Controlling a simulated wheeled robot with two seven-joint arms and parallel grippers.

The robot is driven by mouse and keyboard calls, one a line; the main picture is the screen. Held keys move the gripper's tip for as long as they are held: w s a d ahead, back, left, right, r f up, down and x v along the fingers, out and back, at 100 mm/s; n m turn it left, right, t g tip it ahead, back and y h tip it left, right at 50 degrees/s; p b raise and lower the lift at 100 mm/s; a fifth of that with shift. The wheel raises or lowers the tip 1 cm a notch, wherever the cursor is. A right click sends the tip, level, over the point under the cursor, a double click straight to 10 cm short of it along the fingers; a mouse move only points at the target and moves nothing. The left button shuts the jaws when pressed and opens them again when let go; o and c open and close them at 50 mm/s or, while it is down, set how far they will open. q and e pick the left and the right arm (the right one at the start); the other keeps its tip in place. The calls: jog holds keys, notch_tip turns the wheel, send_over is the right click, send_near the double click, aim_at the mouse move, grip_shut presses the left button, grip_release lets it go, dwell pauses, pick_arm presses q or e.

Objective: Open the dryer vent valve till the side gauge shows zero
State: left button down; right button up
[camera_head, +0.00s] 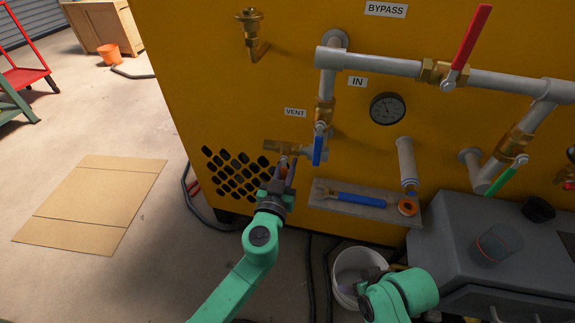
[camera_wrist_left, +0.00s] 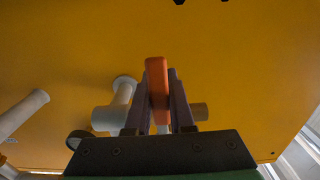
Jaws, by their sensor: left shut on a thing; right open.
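The vent valve (camera_head: 285,147) is a brass body under the VENT label on the yellow cabinet. Its orange handle (camera_wrist_left: 157,88) points towards the wrist camera, between the two fingers. My left gripper (camera_head: 284,170) is shut on this handle, just below the valve body. A round dark-faced gauge (camera_head: 387,108) sits on the panel right of the IN label; its needle is too small to read. I cannot tell if it is the side gauge. My right gripper (camera_head: 372,278) is low, over the white bucket, with its fingers mostly hidden; it is open.
A blue lever (camera_head: 317,150) hangs close right of the vent valve. A ledge (camera_head: 325,204) below holds a blue-handled tool (camera_head: 355,199) and an orange roll (camera_head: 407,207). The white bucket (camera_head: 345,262) stands on the floor. Red (camera_head: 471,40) and green (camera_head: 505,177) levers are further right.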

pick_arm(q)
jog(key=shift+a, duration=0.1)
pick_arm(e)
jog(key=shift+w+f, duration=0.1)
dwell(0.7)
pick_arm(q)
jog(key=shift+a+m, duration=0.1)
jog(key=shift+m, duration=0.2)
jog(key=shift+a+f+m, duration=0.1)
jog(key=shift+m, duration=0.2)
jog(key=shift+w+a+m+b, duration=0.15)
jog(key=shift+a+m+b, duration=0.3)
jog(key=shift+m, duration=0.55)
jog(key=shift+w+a+r+m, duration=0.1)
jog(key=shift+a+r+m, duration=0.25)
jog(key=shift+m, duration=0.6)
jog(key=shift+w+a+r+m, duration=0.15)
jog(key=shift+a+m, duration=0.25)
jog(key=shift+m, duration=0.55)
pick_arm(e)
jog(key=shift+w+a+f+t+y, duration=0.2)
jog(key=shift+a+f, duration=0.1)
jog(key=shift+a, duration=0.15)
jog(key=shift+w+a+f+t+y, duration=0.2)
jog(key=shift+a+f, duration=0.1)
jog(key=shift+a, duration=0.15)
pick_arm(q)
jog(key=c, duration=0.8)
grip_release()
jog(key=shift+r, duration=0.1)
